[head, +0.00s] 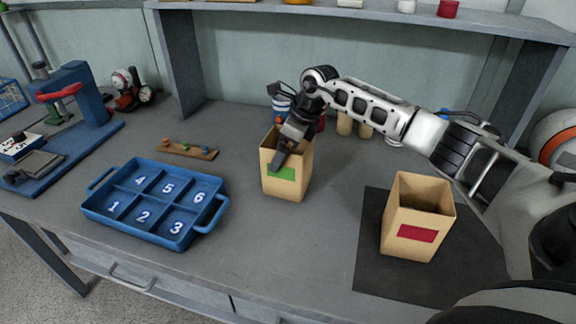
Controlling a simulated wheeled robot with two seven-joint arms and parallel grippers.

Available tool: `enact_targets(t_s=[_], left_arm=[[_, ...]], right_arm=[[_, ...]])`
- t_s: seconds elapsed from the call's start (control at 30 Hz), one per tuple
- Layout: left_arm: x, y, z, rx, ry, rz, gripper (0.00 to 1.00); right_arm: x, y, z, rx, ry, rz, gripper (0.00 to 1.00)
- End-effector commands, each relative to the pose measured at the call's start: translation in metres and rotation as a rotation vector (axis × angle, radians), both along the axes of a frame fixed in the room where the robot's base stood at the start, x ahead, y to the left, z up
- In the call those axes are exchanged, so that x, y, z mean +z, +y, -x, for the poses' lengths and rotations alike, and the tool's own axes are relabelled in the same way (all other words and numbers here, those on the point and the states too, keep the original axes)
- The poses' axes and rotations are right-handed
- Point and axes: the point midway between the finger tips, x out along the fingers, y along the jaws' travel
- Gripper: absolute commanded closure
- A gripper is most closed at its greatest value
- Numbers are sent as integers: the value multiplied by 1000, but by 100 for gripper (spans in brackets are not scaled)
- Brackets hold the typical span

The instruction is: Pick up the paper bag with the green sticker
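The paper bag with the green sticker (299,188) is a tan, open-topped bag standing upright on the table near the middle of the head view. Its green sticker (288,174) faces me. My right gripper (280,160) comes down over the bag's top from behind. A dark finger shows in front of the bag's front wall, its tip at the sticker's upper left. The other finger is not clearly visible, so I cannot tell whether the gripper is shut on the wall. My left gripper is not in view.
A second bag with a red sticker (435,212) stands on a dark mat (374,275) at right. A blue numbered tray (101,209) lies at left. A wooden strip with pegs (180,149) and a blue press (78,95) are behind it. A shelf (360,12) spans the back.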

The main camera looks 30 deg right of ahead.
Motion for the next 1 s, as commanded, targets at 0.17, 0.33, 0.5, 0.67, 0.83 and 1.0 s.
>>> enact_targets(t_s=[0.17,0.33,0.5,0.67,0.83,1.0], left_arm=[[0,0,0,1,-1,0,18],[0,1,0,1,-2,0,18],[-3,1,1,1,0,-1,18],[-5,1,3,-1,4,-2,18],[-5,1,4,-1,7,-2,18],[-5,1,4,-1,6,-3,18]], right_arm=[[0,0,0,0,0,0,0],[-1,0,0,0,0,0,0],[-3,0,0,-1,0,0,0],[-5,0,0,-1,0,0,0],[-4,0,0,-1,0,0,0],[-4,0,0,-1,0,0,28]])
